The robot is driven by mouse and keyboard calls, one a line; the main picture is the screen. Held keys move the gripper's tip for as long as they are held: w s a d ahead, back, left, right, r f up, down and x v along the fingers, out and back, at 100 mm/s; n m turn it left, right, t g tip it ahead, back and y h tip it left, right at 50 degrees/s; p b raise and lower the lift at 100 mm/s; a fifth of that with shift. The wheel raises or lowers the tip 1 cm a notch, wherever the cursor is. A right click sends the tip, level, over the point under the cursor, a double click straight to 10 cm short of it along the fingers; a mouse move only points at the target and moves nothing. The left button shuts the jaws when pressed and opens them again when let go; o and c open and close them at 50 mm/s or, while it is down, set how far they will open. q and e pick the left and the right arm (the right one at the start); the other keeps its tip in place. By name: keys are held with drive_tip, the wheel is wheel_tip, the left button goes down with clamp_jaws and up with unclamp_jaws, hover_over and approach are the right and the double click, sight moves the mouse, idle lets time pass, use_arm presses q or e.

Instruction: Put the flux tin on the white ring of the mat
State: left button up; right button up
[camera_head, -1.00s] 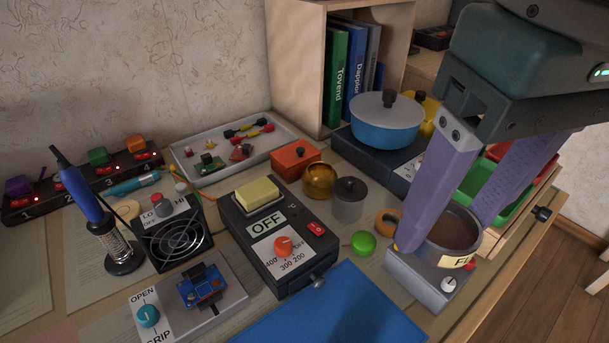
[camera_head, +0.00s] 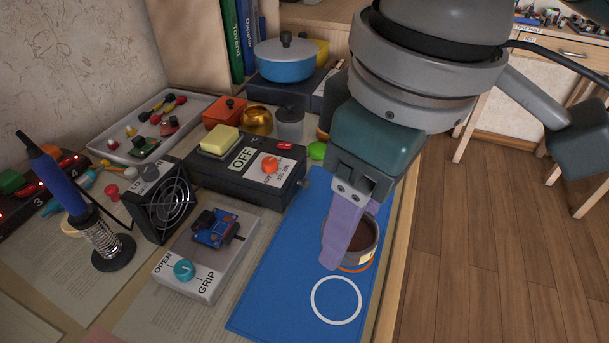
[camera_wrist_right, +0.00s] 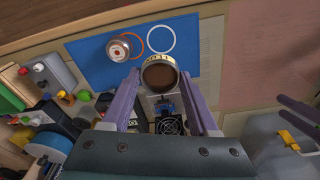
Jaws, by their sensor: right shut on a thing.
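The flux tin (camera_head: 363,254), a round grey tin with brown contents and a yellow label, is held upright by my right gripper (camera_head: 345,245). In the wrist view the tin (camera_wrist_right: 158,73) sits between the two purple fingers. In the head view it appears over the blue mat (camera_head: 290,262), just above the orange ring (camera_head: 357,268); its height over the mat is hard to tell. The white ring (camera_head: 336,300) is bare, nearer the camera. Purple bars (camera_wrist_right: 300,113) at the right of the wrist view look like my left gripper's fingers; their opening is unclear.
The grip box (camera_head: 205,262), fan (camera_head: 172,200), soldering iron (camera_head: 75,190) and black control box (camera_head: 245,172) stand left of the mat. The table edge runs close along its right.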

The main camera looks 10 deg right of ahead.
use_arm(q)
wheel_tip(320, 180, down, 3)
drive_tip(key=shift+r+b, duration=0.2)
drive_tip(key=shift+b, duration=0.75)
use_arm(e)
hover_over(335, 298)
drive_tip(key=f, duration=0.8)
drive_tip(key=shift+s+d, duration=0.15)
drive_tip(key=shift+d, duration=0.05)
use_arm(q)
drive_tip(key=shift+a+f+b, duration=0.1)
drive_tip(key=shift+f+b, duration=0.6)
use_arm(e)
wheel_tip(335, 298, down, 4)
drive_tip(key=shift+r, duration=0.25)
use_arm(q)
drive_tip(key=shift+a, duration=0.1)
use_arm(e)
drive_tip(key=shift+f, duration=0.3)
drive_tip(key=shift+f, duration=0.15)
drive_tip(key=o, duration=1.4)
